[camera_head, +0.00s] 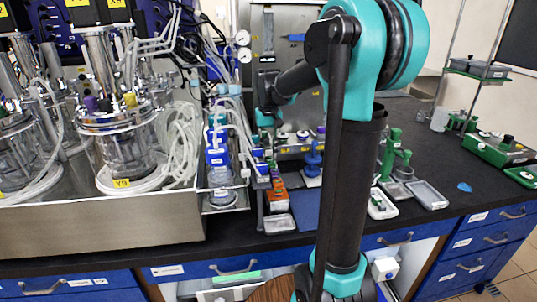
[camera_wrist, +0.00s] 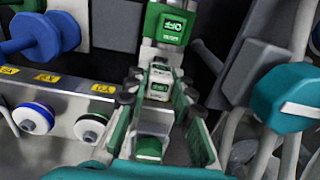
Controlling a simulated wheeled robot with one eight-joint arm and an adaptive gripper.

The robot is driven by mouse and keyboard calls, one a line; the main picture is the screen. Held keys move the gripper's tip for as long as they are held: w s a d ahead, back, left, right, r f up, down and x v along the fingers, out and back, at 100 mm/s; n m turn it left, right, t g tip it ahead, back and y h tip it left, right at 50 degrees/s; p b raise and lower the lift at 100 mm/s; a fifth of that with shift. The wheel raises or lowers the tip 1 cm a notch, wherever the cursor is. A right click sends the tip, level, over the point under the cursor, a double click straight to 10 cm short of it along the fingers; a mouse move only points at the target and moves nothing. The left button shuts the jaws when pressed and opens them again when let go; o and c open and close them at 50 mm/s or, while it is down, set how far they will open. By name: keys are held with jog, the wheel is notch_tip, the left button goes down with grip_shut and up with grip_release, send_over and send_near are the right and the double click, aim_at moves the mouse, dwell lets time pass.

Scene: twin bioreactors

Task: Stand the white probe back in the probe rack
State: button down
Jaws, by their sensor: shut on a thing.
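My gripper (camera_head: 266,114) points down beside the steel panel behind the bench, and its jaws are shut. In the wrist view the gripper (camera_wrist: 160,76) shows between two green-sided fingers with dark round joints. A pale piece with a green label sits between them. It seems to be the white probe, but its outline is not clear and its lower end is hidden. A narrow row of small coloured-topped items (camera_head: 263,170), perhaps the probe rack, stands just below my gripper in the head view. I cannot make out its free slots.
Glass vessels with coiled tubing (camera_head: 118,150) stand at the left on a steel base. A blue stand (camera_head: 313,158) is close at the right of my gripper. A green stand (camera_head: 394,152) and trays lie farther right. My arm hides part of the bench.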

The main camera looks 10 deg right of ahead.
jog(key=shift+f, duration=0.75)
jog(key=shift+f, duration=0.1)
jog(key=c, duration=1.6)
grip_release()
notch_tip(320, 180, up, 12)
jog(key=shift+r, duration=0.15)
